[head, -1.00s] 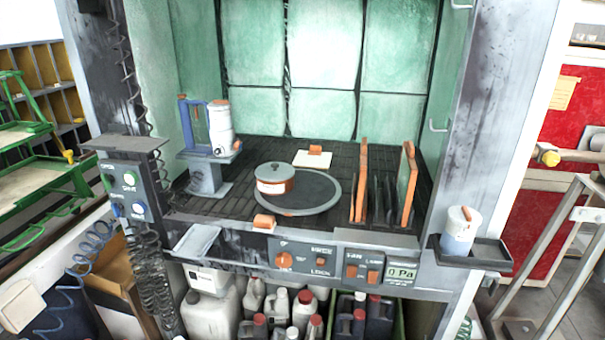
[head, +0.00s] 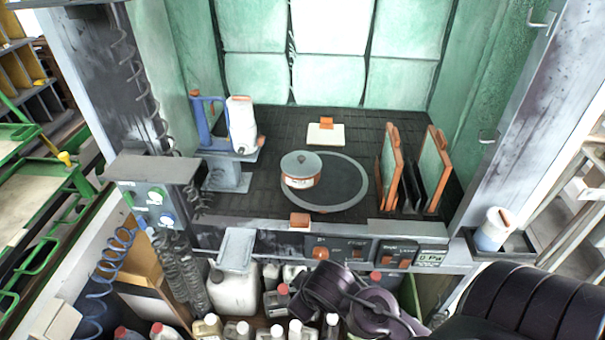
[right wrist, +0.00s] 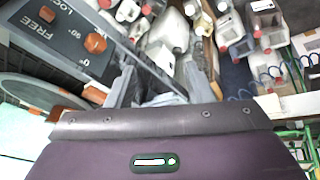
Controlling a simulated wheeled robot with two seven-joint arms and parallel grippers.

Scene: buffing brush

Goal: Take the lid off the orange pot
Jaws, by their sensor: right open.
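The orange pot (head: 299,182) stands on the left part of a round grey-rimmed turntable inside the booth. Its grey lid (head: 301,163) with a small dark knob sits on top of it. My right arm enters the head view from the lower right, below and in front of the booth's front panel; its fingertips cannot be made out there. In the right wrist view my right gripper (right wrist: 162,85) is open, its two grey fingers apart with nothing held between them. I cannot make out the pot in that view. My left gripper is not in view.
The turntable (head: 347,182) fills the booth's middle. Upright orange-edged panels (head: 432,170) stand right of it, a white bottle (head: 242,125) on a stand left. An orange-handled white block (head: 326,132) lies behind. The front panel (head: 345,247) has knobs; several jugs (head: 235,292) sit below.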

